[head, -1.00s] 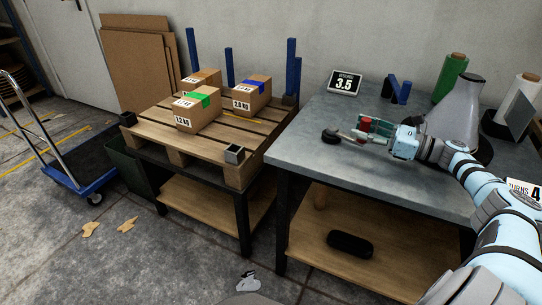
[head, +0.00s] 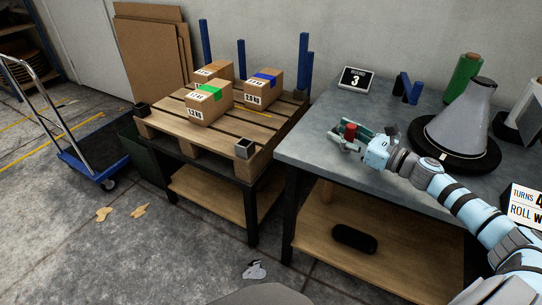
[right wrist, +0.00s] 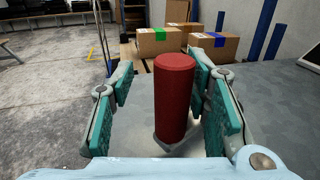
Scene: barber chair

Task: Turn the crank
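The crank's upright red handle (head: 350,131) shows at the table's left end in the head view, with a bit of grey metal under it. In the right wrist view, the red handle (right wrist: 174,98) stands between the two teal finger pads of my right gripper (right wrist: 165,105). The fingers are apart around the handle. A clear gap shows on its left; the right pad is close beside it, and I cannot tell whether they touch. The right gripper (head: 357,138) also shows in the head view. The crank's pivot is hidden. My left gripper is not in view.
A small display (head: 356,79) reads 3. A grey cone on a black base (head: 456,158) and a green roll (head: 463,77) stand at the right. A sign (head: 524,205) reads TURNS 4. Boxes (head: 209,104) lie on a pallet at the left.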

